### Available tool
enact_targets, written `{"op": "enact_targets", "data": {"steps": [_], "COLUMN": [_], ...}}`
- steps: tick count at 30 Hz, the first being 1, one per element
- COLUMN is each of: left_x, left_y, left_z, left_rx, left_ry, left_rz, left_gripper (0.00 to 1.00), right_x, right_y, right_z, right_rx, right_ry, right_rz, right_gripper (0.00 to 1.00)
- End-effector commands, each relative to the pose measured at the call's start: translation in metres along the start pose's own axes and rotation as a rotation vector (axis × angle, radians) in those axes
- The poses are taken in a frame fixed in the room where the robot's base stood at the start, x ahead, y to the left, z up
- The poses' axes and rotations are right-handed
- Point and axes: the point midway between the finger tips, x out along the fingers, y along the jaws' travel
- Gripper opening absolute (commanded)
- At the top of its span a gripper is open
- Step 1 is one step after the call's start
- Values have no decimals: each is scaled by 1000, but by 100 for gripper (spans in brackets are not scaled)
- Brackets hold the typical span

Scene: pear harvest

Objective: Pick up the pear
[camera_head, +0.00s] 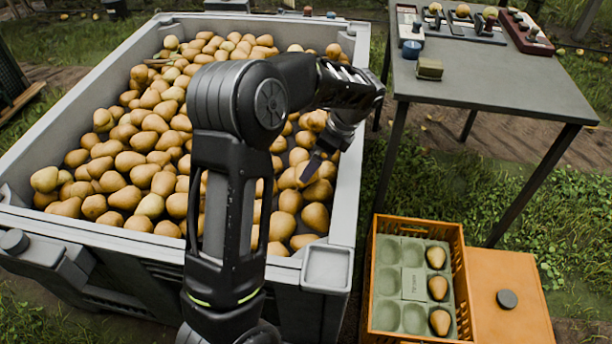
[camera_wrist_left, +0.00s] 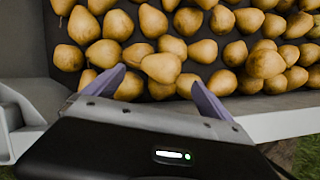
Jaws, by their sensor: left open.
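Many yellow-brown pears fill the large grey bin (camera_head: 85,85). My left gripper (camera_head: 312,168) hangs low over the pears near the bin's right wall. In the left wrist view my left gripper (camera_wrist_left: 158,88) is open, its two purple-grey fingers spread apart. A pear (camera_wrist_left: 161,67) lies just ahead of the gap between the fingertips, on top of other pears. The jaws look empty; whether a finger touches a pear I cannot tell. My arm hides part of the bin's middle in the head view. My right gripper is not in view.
An orange crate (camera_head: 459,270) with a green tray (camera_head: 413,283) stands right of the bin; three pears lie in the tray's right column. Beside it is an orange lid-like surface (camera_head: 515,315). A grey table (camera_head: 490,80) with tools stands at the upper right. Grass lies between.

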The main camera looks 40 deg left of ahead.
Motion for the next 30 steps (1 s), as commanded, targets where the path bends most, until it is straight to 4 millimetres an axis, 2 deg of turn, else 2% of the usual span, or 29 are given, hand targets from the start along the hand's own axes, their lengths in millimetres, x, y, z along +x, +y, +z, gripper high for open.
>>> {"op": "enact_targets", "data": {"steps": [9,20,30], "left_x": [26,30,75], "left_y": [0,0,0], "left_z": [0,0,1], "left_rx": [0,0,1], "left_ry": [0,0,-1], "left_rz": [1,1,1], "left_gripper": [95,95,95], "right_x": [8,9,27], "right_y": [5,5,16], "right_z": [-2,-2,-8], "right_rx": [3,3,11], "right_ry": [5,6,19], "right_rz": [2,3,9], "right_gripper": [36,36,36]}}
